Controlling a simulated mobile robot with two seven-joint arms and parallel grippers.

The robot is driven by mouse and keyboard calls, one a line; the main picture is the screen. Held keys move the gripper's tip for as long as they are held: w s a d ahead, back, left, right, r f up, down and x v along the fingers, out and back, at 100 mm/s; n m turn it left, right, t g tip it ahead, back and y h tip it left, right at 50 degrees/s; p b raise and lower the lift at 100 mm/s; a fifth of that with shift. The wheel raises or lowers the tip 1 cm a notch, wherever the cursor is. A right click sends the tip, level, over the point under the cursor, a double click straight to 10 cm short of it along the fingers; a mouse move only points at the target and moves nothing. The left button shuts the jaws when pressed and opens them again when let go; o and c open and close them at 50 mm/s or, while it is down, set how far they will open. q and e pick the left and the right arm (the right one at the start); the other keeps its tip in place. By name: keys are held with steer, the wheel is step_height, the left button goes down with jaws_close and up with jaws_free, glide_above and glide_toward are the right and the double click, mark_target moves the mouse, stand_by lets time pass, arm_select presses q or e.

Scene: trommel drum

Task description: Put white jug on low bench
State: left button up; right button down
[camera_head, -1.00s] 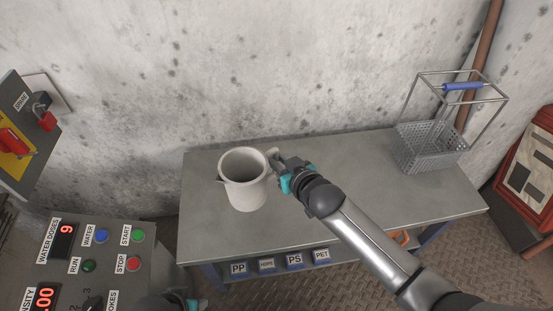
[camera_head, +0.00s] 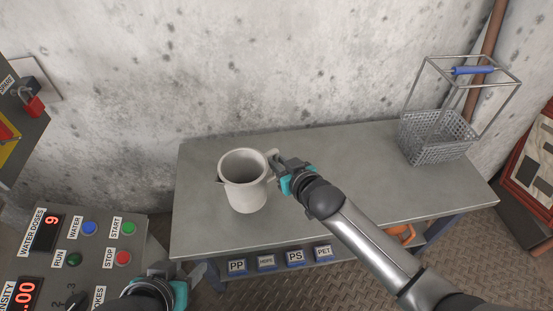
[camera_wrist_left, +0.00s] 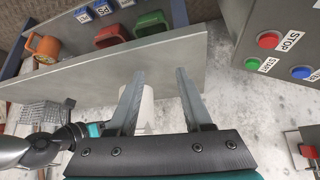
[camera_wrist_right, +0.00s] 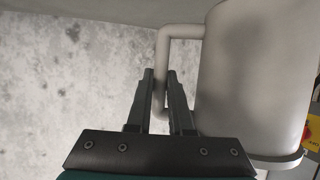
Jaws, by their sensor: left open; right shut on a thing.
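The white jug (camera_head: 247,190) is upright over the left part of the grey bench (camera_head: 345,190); whether its base touches the top I cannot tell. My right gripper (camera_head: 278,165) is shut on its handle. In the right wrist view the fingers (camera_wrist_right: 161,75) straddle the handle (camera_wrist_right: 163,60), and the jug's body (camera_wrist_right: 255,75) fills the right side. My left gripper (camera_head: 190,280) is open and empty, low by the bench's left front corner. In the left wrist view a pale part of the jug (camera_wrist_left: 146,108) shows beyond the open fingers (camera_wrist_left: 156,75).
A wire basket (camera_head: 437,140) with a blue handle stands on the bench's right end. A control panel (camera_head: 85,255) with buttons is at left. An orange mug (camera_wrist_left: 42,47) and coloured bins (camera_wrist_left: 150,22) sit under the bench top. The bench's middle is clear apart from my right arm.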

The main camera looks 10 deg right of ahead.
steer(key=shift+f+b, duration=0.5)
steer(key=shift+f, duration=0.45)
arm_select(q)
steer(key=shift+w+d+r+t+h+b, duration=0.15)
steer(key=shift+w+d+t+h, duration=0.2)
steer(key=shift+w+d+t, duration=0.25)
steer(key=shift+w+d+f+t+h+b, duration=0.15)
steer(key=shift+w+d+t+h, duration=0.25)
steer(key=shift+d+t, duration=0.4)
steer(key=shift+w+d+r+t+h+b, duration=0.15)
steer(key=shift+w+d+t+h, duration=0.3)
steer(key=shift+d, duration=0.45)
arm_select(e)
steer(key=shift+f, duration=0.75)
arm_select(q)
steer(key=shift+f+b, duration=0.35)
arm_select(e)
steer(key=shift+f, duration=0.5)
steer(key=c, duration=0.7)
jaws_free()
steer(key=shift+c, duration=0.2)
